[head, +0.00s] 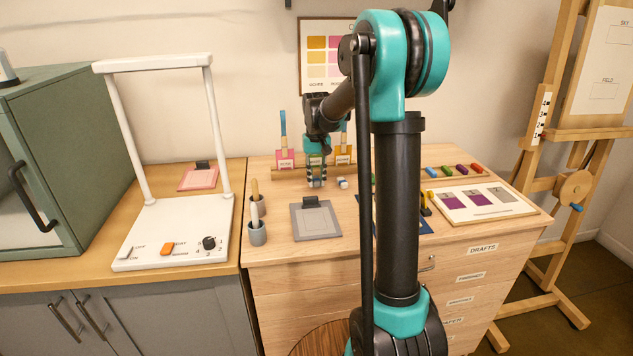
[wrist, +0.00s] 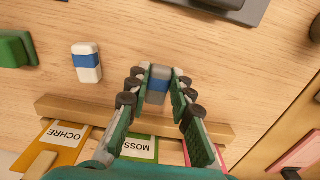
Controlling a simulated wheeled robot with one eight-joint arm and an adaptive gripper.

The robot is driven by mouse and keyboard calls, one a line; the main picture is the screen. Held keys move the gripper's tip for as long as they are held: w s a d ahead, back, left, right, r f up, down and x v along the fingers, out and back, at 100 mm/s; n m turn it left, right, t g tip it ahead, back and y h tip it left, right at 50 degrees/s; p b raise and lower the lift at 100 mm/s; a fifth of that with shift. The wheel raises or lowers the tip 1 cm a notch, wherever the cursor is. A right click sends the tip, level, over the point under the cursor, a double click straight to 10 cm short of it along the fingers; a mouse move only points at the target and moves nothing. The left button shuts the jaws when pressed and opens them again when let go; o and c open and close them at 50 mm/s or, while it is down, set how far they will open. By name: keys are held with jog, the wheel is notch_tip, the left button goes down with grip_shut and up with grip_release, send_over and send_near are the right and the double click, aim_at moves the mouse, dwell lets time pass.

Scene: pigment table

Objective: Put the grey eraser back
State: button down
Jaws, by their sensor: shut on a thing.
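My gripper (head: 317,182) is low over the back of the wooden desk (head: 275,258). In the wrist view, its two fingers (wrist: 159,76) are closed on the sides of the grey eraser (wrist: 157,97), which has a blue band. The eraser is between the fingertips, just in front of the wooden rail (wrist: 70,108). I cannot tell whether it touches the desk. A white eraser with a blue band (wrist: 87,62) lies apart on the desk to the left in the wrist view; it also shows right of my gripper in the head view (head: 343,183).
Labelled cards, ochre (wrist: 58,142), moss (wrist: 138,147) and pink (head: 285,158), stand along the rail. A grey clipped board (head: 315,221) lies in front, with brush cups (head: 257,234) left of it. Coloured blocks (head: 461,169) and a swatch board (head: 510,205) are on the right.

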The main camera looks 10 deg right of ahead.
aim_at(316, 180)
jog(key=shift+f, duration=0.55)
jog(key=shift+f, duration=0.1)
jog(key=c, duration=1.3)
grip_release()
jog(key=shift+c, duration=0.2)
notch_tip(316, 180, up, 12)
jog(key=shift+o, duration=0.3)
